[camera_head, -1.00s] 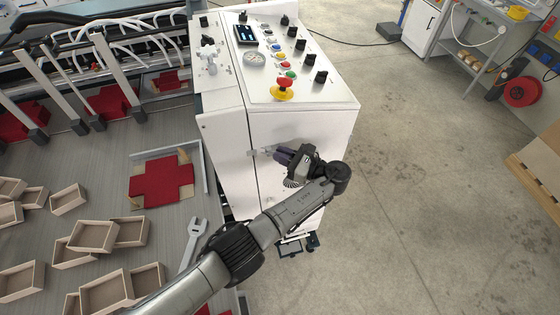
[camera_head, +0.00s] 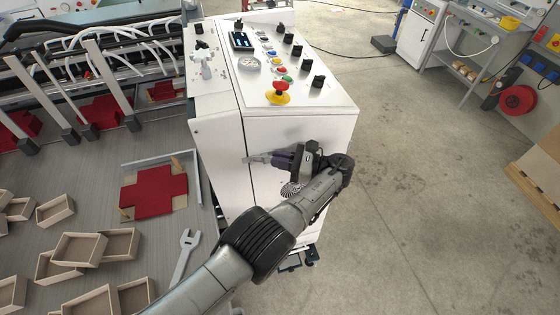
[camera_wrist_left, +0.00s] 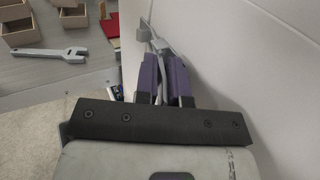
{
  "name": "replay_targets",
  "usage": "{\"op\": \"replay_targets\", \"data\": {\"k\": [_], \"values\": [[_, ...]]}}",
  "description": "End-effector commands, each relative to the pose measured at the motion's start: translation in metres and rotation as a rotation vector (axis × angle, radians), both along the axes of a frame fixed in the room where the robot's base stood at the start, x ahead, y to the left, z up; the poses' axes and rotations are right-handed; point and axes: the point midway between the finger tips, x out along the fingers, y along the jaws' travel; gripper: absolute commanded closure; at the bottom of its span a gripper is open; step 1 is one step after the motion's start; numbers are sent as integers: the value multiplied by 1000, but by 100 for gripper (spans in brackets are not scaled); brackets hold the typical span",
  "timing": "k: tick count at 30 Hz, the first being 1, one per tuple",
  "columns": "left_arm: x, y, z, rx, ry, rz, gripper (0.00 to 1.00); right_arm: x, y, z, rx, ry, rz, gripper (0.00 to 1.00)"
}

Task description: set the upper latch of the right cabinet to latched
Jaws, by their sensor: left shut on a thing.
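The right cabinet (camera_head: 222,150) is white, with a sloped control panel on top. Its upper latch (camera_head: 256,159) is a small grey metal piece at the front corner by the door seam; it also shows in the left wrist view (camera_wrist_left: 150,38). My left gripper (camera_head: 279,160) is shut on the latch's handle, its purple fingers (camera_wrist_left: 163,75) close together on either side of it. The fingers partly hide the handle, and I cannot tell its exact setting. My right gripper is not in view.
The control panel carries a red and yellow emergency button (camera_head: 278,92) above the gripper. A grey worktable (camera_head: 95,215) at left holds open boxes, a red cross-shaped blank (camera_head: 153,195) and a wrench (camera_head: 184,255). The floor (camera_head: 430,190) at right is clear.

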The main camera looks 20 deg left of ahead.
Motion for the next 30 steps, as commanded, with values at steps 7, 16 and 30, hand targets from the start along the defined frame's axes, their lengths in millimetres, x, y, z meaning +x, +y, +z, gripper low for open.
{"op": "replay_targets", "data": {"k": [7, 16, 30], "values": [[1, 2, -1, 0, 2, -4, 100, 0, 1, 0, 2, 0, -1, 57], [1, 1, -1, 0, 2, -4, 73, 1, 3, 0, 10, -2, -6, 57], [1, 1, 0, -2, 1, -6, 70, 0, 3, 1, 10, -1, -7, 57]]}}
